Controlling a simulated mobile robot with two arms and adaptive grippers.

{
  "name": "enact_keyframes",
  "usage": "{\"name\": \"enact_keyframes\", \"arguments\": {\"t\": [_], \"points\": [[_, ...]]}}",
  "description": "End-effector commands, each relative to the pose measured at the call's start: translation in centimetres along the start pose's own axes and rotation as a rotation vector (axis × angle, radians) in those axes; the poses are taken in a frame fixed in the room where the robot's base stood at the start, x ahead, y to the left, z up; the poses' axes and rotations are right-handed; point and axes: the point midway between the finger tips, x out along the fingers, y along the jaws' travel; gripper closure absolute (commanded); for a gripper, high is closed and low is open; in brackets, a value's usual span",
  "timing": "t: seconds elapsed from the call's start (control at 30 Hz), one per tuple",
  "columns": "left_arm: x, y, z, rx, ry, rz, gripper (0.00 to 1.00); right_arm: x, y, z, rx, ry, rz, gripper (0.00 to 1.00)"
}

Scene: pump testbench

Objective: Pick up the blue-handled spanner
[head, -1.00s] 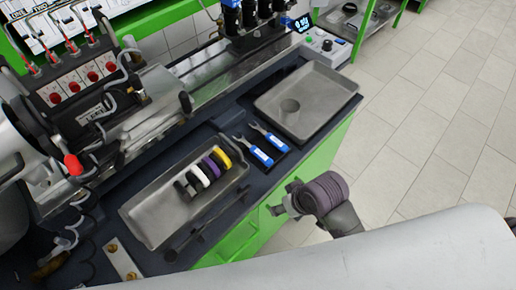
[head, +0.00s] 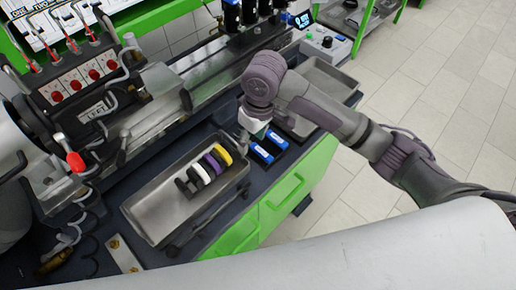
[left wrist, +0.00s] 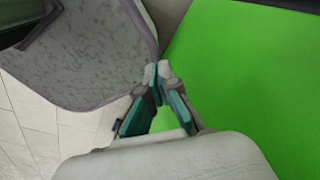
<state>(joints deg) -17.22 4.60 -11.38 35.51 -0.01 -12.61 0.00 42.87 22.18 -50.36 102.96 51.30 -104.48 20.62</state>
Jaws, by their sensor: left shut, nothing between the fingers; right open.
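A grey tray (head: 150,220) with black, white, purple and yellow rings stands left of the spanners. Another metal tray (head: 325,77) lies behind my right arm. A dark bar (head: 200,222) lies along the bench's front edge. Green drawers (head: 298,180) are below.

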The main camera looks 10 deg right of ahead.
Motion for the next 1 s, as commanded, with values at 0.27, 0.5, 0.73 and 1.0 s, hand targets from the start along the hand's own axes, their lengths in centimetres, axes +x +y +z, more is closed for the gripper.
{"name": "enact_keyframes", "arguments": {"t": [0.27,0.5,0.73,1.0], "points": [[0.0,0.0,-0.1,0.001,0.002,0.0,1.0,-3.8,4.1,-1.2,0.055,-0.092,0.079,0.46],[-0.5,0.0,-0.2,0.001,0.002,0.0,1.0,-1.5,4.7,-0.9,0.065,-0.107,0.083,0.46],[-1.0,0.0,-0.2,0.002,0.002,0.0,1.0,2.8,5.0,-0.6,0.065,-0.104,0.083,0.46],[-1.4,0.0,-0.2,0.002,0.002,0.001,1.0,4.9,5.0,-0.5,0.062,-0.102,0.083,0.46]]}}
